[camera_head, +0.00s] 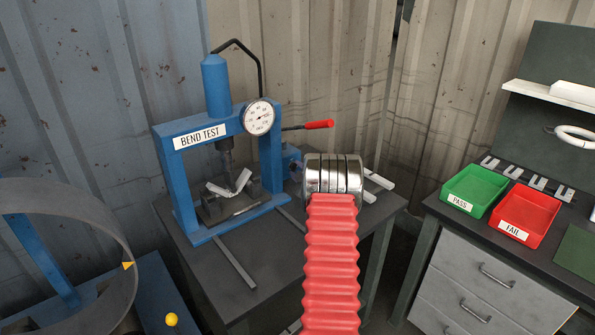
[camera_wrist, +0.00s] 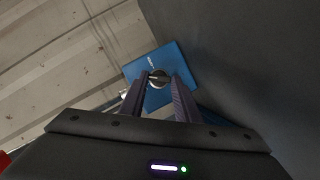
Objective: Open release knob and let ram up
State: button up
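A blue press (camera_head: 185,160) labelled BEND TEST stands on a dark table. A round white gauge (camera_head: 258,117) is on its frame. The ram (camera_head: 225,158) reaches down to a bent pale strip (camera_head: 232,184), which forms a V over the support. A lever with a red grip (camera_head: 318,125) sticks out to the right. In the wrist view, a small round metal knob (camera_wrist: 158,79) sits on a blue block (camera_wrist: 182,56). My gripper (camera_wrist: 159,78) points at it, its fingers apart on either side of the knob. Whether they touch it is unclear. My arm hides the gripper in the head view.
Pale strips (camera_head: 379,180) lie on the table behind my arm. To the right, a bench holds a green PASS bin (camera_head: 474,190) and a red FAIL bin (camera_head: 527,214). A large grey ring (camera_head: 110,225) stands at the left. Corrugated walls close off the back.

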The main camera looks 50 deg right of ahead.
jog(key=c, duration=0.4)
jog(key=shift+s+d, duration=0.1)
jog(key=shift+d, duration=0.15)
jog(key=shift+c, duration=0.7)
jog(key=shift+a, duration=0.15)
